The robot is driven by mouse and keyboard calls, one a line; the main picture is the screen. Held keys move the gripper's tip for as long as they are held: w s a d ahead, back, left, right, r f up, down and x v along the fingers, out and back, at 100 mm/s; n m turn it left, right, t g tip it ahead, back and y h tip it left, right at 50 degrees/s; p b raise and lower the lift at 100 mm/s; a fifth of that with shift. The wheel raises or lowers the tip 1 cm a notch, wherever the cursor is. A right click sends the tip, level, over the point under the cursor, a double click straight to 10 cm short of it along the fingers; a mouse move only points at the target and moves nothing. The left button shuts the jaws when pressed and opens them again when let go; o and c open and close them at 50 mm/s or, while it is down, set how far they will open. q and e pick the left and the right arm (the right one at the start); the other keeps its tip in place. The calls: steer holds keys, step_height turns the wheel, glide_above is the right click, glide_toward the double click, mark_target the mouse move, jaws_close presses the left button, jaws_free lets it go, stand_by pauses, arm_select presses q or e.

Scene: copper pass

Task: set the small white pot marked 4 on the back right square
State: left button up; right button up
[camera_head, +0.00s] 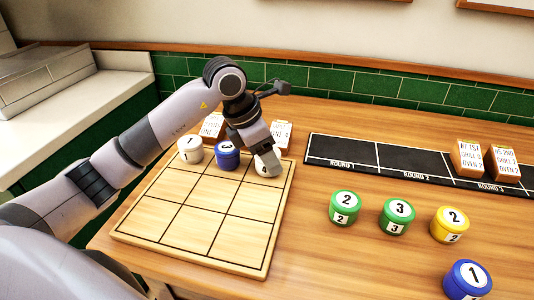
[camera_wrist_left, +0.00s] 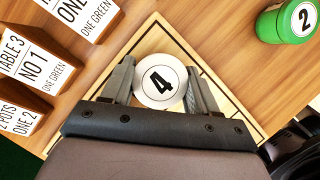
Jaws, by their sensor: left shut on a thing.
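The small white pot marked 4 (camera_head: 268,165) is at the back right square of the wooden grid board (camera_head: 185,235). My left gripper (camera_head: 262,154) reaches down from above and is shut on this pot. In the left wrist view the white pot (camera_wrist_left: 160,80) sits between the two fingers of the left gripper (camera_wrist_left: 160,88), its 4 facing up. The board's corner lines show around it. I cannot tell whether its base touches the board. My right gripper is in neither view.
A white pot marked 1 (camera_head: 190,150) and a blue pot marked 3 (camera_head: 227,155) fill the back row's other squares. Cards (camera_head: 281,135) stand behind the board. A black round strip (camera_head: 390,163) and loose pots, including a green 2 (camera_head: 345,208), are right. The front squares are clear.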

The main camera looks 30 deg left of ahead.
arm_select(q)
steer(key=shift+f, duration=0.1)
steer(key=o, duration=1.1)
steer(key=shift+o, duration=0.2)
steer(key=shift+r, duration=0.2)
steer(key=v, duration=1.2)
steer(key=shift+s+f, duration=0.1)
steer(key=shift+s, duration=0.05)
